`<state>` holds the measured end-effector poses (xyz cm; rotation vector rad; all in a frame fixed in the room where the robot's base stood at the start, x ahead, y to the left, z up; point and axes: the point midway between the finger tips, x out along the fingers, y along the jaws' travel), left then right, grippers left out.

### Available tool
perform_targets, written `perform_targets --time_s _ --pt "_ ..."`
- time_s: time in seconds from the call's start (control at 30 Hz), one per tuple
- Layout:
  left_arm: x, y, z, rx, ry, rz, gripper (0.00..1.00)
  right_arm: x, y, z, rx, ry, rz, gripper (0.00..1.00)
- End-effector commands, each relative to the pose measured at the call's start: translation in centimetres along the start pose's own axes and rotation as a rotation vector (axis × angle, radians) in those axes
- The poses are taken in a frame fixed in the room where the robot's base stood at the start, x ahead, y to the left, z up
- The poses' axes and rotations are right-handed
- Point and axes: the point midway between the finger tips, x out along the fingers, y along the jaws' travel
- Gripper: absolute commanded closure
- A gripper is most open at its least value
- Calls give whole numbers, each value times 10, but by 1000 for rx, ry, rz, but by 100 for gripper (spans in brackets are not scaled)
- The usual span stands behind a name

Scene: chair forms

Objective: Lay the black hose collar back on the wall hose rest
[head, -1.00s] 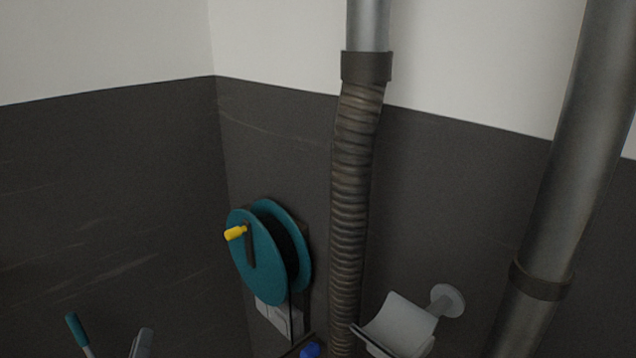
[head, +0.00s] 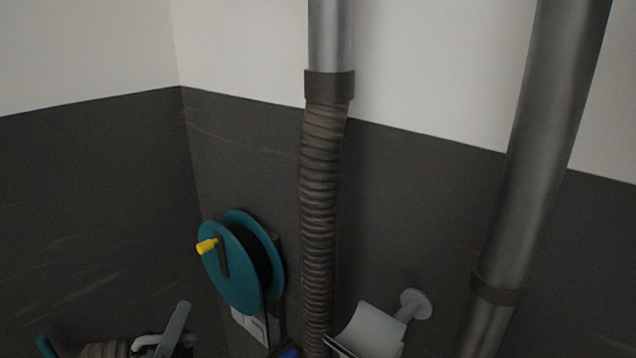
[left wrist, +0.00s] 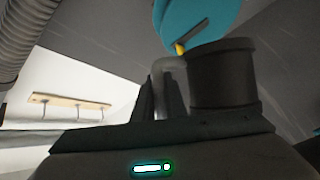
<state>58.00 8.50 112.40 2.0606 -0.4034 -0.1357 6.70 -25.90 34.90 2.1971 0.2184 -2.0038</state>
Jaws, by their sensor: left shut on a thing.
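The black hose collar (left wrist: 222,72) fills the right middle of the left wrist view, a dark cylinder with a grey bent handle (left wrist: 168,68) on its side. My left gripper (left wrist: 170,100) is shut on that handle; the fingers partly hide the grip. In the head view my left gripper (head: 174,328) shows at the bottom left, with ribbed hose (head: 106,349) beside it. The wall hose rest (head: 368,330) is a pale grey curved cradle at the bottom, right of centre, empty where visible. The gripper is well to its left. My right gripper is not in view.
A teal hose reel (head: 236,270) with a yellow knob hangs between gripper and rest. A ribbed hose (head: 318,200) runs down the wall just left of the rest. A thick metal pipe (head: 525,170) stands to the right. A blue object (head: 287,351) is cut off at the bottom.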

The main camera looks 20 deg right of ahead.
Motion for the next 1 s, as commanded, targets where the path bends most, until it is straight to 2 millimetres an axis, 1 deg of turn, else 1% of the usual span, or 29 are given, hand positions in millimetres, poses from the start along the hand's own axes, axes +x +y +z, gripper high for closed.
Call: perform_targets --time_s 0.03,0.07,0.1,0.17,0.2,0.27,0.3,0.33,0.43,0.53,0.57,0.6,0.7,0.8,0.83,0.9,1.0 --pt "11 30 4 -25 -48 41 100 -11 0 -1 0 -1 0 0" --pt "15 43 10 -42 -81 61 100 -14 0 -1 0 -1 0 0" --pt "21 61 18 -66 -125 87 100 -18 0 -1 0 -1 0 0" --pt "27 88 29 -100 -192 125 100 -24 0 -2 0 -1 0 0" --pt "30 106 37 -124 -239 149 100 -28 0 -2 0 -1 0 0" --pt "34 133 48 -160 -309 182 100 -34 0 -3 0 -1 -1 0" --pt "35 152 54 -184 -356 204 100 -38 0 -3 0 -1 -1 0" --pt "36 166 60 -202 -393 219 100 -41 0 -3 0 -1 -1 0" --pt "34 212 76 -261 -517 267 100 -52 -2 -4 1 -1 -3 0" --pt "27 258 92 -320 -646 308 100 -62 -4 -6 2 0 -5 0" --pt "24 272 96 -339 -685 319 100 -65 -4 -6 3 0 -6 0" --pt "20 290 102 -362 -738 333 100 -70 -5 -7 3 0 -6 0" --pt "6 330 114 -415 -864 359 100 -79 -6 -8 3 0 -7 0" --pt "-8 361 124 -459 -971 376 100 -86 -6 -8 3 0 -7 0" --pt "-11 368 126 -470 -998 379 100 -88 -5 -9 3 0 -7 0" --pt "-19 382 130 -491 -1050 384 100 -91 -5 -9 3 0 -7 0" --pt "-27 394 134 -510 -1100 389 100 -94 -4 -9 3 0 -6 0"
